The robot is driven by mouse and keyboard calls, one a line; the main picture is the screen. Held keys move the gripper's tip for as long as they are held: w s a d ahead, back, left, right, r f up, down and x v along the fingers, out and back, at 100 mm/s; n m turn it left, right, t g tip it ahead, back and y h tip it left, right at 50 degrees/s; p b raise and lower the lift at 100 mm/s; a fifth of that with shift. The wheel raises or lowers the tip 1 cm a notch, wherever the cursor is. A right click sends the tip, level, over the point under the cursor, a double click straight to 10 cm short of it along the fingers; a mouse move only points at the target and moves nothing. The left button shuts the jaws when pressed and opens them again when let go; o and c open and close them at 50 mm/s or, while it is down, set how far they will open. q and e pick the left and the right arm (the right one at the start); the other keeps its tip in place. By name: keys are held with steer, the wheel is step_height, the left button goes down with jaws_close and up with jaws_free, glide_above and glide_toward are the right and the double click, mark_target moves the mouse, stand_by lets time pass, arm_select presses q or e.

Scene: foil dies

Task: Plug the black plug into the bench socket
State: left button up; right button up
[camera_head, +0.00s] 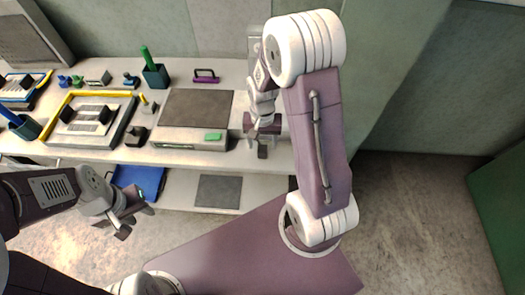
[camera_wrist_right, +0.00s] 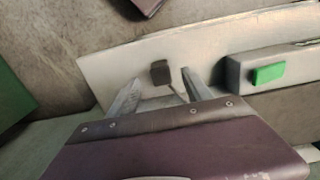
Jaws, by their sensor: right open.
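A small black block that looks like the plug (camera_head: 262,152) lies near the front edge of the bench at its right end. The socket cannot be made out for certain; my right arm covers part of the bench back.
A grey box with a green button (camera_head: 213,136) stands left of the plug; the button also shows in the right wrist view (camera_wrist_right: 268,74). A dark green cup (camera_head: 156,76), a purple handle (camera_head: 206,76) and a yellow-edged tray (camera_head: 69,97) are further left. A blue bin (camera_head: 139,181) sits on the lower shelf.

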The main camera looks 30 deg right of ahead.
mark_target(262, 148)
steer(key=f, duration=0.5)
steer(key=shift+w+d, duration=0.1)
steer(key=shift+w, duration=0.25)
steer(key=shift+s, duration=0.1)
jaws_close()
